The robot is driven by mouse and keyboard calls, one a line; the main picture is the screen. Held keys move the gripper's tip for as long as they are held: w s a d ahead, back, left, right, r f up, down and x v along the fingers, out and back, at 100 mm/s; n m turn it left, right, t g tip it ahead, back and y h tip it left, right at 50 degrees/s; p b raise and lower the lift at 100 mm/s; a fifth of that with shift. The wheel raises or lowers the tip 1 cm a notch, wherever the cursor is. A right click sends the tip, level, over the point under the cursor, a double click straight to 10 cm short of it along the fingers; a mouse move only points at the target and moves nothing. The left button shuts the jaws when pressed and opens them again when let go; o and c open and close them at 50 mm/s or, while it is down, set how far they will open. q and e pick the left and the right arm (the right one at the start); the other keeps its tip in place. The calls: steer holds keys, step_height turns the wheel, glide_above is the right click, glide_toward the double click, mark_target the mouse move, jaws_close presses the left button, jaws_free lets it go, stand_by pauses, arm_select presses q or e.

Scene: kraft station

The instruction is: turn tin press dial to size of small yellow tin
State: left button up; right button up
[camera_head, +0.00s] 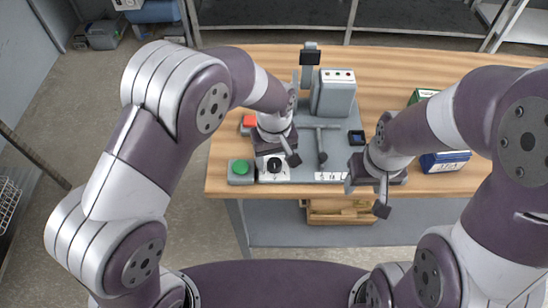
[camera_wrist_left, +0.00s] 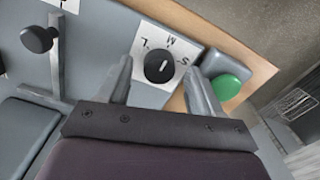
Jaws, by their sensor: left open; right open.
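The dial is a black round knob with a white line, on a white plate marked L, M and S; it shows in the left wrist view (camera_wrist_left: 159,67) and in the head view (camera_head: 273,165). Its line points roughly to the M side; the exact setting is hard to tell. My left gripper (camera_head: 275,157) is open above the dial, and its two fingers flank the knob in the left wrist view (camera_wrist_left: 162,88), with no clear contact. My right gripper (camera_head: 366,197) is open and empty at the table's front edge. I see no small yellow tin.
A grey press (camera_head: 333,92) stands behind the dial. A green button (camera_head: 240,168) sits beside the dial, and a red one (camera_head: 249,121) farther back. A lever (camera_head: 321,145) stands between my grippers. A blue box (camera_head: 445,161) and a green box (camera_head: 422,95) are at the right.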

arm_select(q)
steer(key=shift+f, duration=0.5)
steer(key=c, duration=1.1)
steer(key=shift+o, duration=0.2)
